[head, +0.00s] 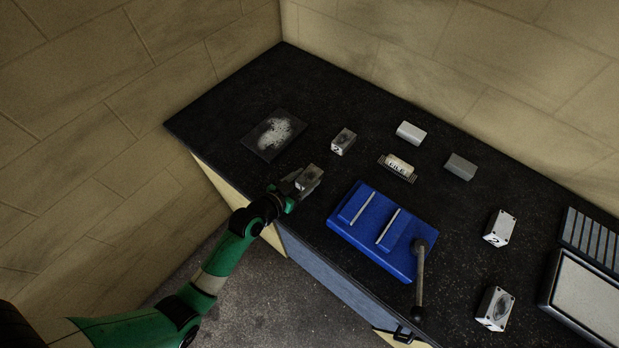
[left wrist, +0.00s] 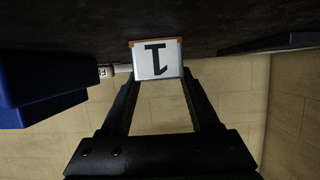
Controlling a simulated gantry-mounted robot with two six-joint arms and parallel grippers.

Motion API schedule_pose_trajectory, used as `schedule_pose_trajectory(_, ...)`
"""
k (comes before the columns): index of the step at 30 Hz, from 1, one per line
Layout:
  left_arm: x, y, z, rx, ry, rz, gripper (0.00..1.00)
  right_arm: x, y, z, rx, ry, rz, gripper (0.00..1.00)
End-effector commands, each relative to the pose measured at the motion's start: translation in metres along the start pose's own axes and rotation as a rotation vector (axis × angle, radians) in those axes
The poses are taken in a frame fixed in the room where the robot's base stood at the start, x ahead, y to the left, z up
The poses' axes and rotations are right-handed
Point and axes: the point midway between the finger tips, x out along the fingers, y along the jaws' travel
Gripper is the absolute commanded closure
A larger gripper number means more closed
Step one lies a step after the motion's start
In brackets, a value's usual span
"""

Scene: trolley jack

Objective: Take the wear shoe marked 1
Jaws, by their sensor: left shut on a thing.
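The wear shoe marked 1 is a small grey block (head: 309,177) near the left front edge of the bench in the head view. My left gripper (head: 303,184) is shut on it. In the left wrist view the shoe (left wrist: 157,60) sits between the tips of my left gripper's fingers (left wrist: 158,72), with its white face and black 1 towards the camera. The dark surface shows right behind the shoe there; I cannot tell whether the shoe touches it. My right gripper is not in view.
A blue vise-like jack (head: 370,244) with a lever (head: 420,275) stands right of the gripper. A grey-framed panel (head: 585,290) is at far right.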

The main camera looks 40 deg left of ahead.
Motion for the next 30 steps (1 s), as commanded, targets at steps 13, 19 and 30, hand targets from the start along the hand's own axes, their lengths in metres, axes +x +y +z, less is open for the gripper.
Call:
schedule_pose_trajectory(13, -0.005, 0.000, -0.018, 0.001, 0.013, -0.001, 1.00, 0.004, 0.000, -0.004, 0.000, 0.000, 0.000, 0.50)
schedule_pose_trajectory(19, -0.016, 0.000, -0.038, 0.001, 0.013, -0.001, 1.00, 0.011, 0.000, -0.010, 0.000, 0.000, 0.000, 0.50)
schedule_pose_trajectory(30, -0.096, 0.022, -0.072, 0.002, 0.009, 0.001, 1.00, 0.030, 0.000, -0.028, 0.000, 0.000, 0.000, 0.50)
